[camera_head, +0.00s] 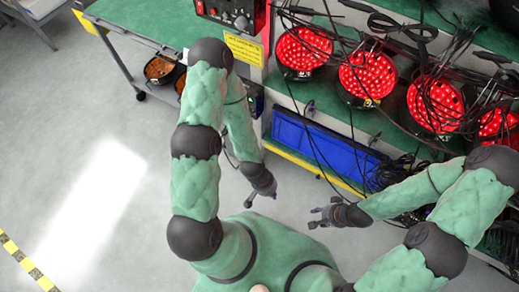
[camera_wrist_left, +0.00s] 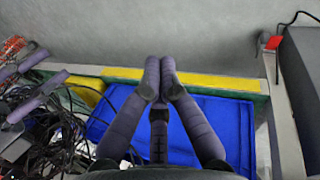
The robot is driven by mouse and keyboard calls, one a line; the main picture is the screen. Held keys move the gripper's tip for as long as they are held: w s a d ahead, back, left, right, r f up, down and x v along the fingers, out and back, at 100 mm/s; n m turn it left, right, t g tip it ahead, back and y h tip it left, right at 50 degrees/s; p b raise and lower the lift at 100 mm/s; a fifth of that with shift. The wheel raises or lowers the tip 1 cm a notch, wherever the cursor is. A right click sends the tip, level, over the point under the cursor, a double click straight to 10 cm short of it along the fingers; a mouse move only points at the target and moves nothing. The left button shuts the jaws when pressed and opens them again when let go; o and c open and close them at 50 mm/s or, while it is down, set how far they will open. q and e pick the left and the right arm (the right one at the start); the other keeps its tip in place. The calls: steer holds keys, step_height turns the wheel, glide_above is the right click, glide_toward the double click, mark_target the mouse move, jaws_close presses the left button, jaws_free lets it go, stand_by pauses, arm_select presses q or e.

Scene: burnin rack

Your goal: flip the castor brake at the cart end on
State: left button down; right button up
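A green-topped cart (camera_head: 133,38) stands at the upper left in the head view. A dark castor (camera_head: 140,96) shows at the foot of its near leg; its brake lever is too small to make out. My left gripper (camera_head: 262,197) hangs over the floor in front of the rack, well apart from that castor. In the left wrist view its two fingers (camera_wrist_left: 160,64) meet at the tips with nothing between them. My right gripper (camera_head: 314,217) is to its right, fingers spread and empty. A small red piece (camera_wrist_left: 272,42) beside a grey post shows in the left wrist view; I cannot tell what it is.
A rack with several red-lit round units (camera_head: 366,78) and loose black cables stands at the right. A blue bin (camera_head: 318,146) sits on its lower shelf behind a yellow edge strip. Bowls (camera_head: 160,70) rest on the cart's lower shelf.

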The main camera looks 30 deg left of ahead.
arm_select(q)
steer(key=shift+w, duration=0.15)
steer(key=w+a+f+t, duration=0.2)
steer(key=w+a+f, duration=0.2)
steer(key=w+f, duration=0.55)
steer(key=w+a+f+m+t+y, duration=0.1)
steer(key=w+a+f, duration=0.2)
steer(key=a+f, duration=0.3)
steer(key=w+a+f+m+t+y+b, duration=0.1)
steer(key=w+a+f, duration=0.3)
steer(key=a+f, duration=0.3)
steer(key=w+a+f+m+t+y, duration=0.1)
steer(key=w+a+f, duration=0.3)
steer(key=a+f, duration=0.2)
steer(key=shift+w+a+f+t, duration=0.25)
steer(key=shift+a+f+t, duration=0.15)
steer(key=shift+f, duration=0.45)
